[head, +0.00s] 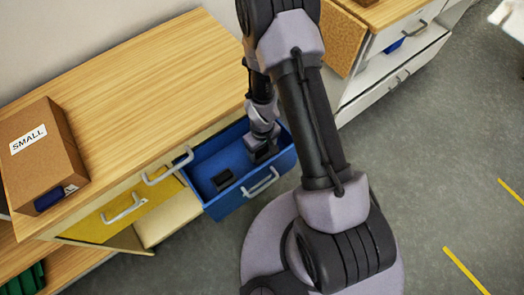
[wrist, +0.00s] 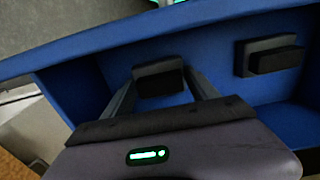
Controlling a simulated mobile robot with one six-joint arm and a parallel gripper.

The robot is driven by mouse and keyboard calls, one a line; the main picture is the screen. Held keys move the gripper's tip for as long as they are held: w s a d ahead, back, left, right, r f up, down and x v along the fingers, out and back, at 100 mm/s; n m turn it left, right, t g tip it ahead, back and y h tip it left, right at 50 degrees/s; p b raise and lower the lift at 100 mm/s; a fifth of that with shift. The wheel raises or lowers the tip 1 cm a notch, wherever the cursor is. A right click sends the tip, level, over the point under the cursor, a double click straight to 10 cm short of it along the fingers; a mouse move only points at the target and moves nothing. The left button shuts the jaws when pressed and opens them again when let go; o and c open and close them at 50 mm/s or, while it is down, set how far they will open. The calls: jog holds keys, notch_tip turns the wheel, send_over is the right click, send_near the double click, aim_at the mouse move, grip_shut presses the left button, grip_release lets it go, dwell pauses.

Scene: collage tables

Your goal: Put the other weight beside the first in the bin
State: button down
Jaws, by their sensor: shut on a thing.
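The blue bin (head: 213,205) is an open drawer pulled out of the wooden cabinet, with a pale handle on its front. One black weight (head: 223,179) lies on the bin floor toward the left; it also shows in the wrist view (wrist: 272,57) at the right. My gripper (head: 262,150) reaches down into the right part of the bin. It is shut on the other black weight (wrist: 158,80), which sits between the fingers, apart from the first. I cannot tell whether the held weight touches the bin floor.
A cardboard box labelled SMALL (head: 40,155) stands on the wooden top (head: 130,90) at the left. A yellow drawer front (head: 115,215) is beside the bin. White drawers (head: 395,75) stand at the upper right. Grey floor (head: 430,170) is open at the right.

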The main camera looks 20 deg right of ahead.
jog(key=shift+c, duration=1.1)
grip_release()
notch_tip(320, 180, up, 12)
jog(key=p, duration=0.5)
notch_tip(320, 180, up, 18)
jog(key=m+t, duration=0.2)
jog(key=m, duration=0.1)
send_over(262, 150)
jog(key=s+a+r+m+t+y, duration=0.1)
jog(key=s+a+r+m+t, duration=0.1)
jog(key=s+r, duration=0.4)
jog(key=s+a+r+m+t+y, duration=0.1)
jog(key=s+r+m, duration=0.2)
jog(key=s+r, duration=0.3)
notch_tip(262, 150, up, 5)
jog(key=shift+s+a+f+t, duration=0.1)
jog(key=shift+s+a+t, duration=0.3)
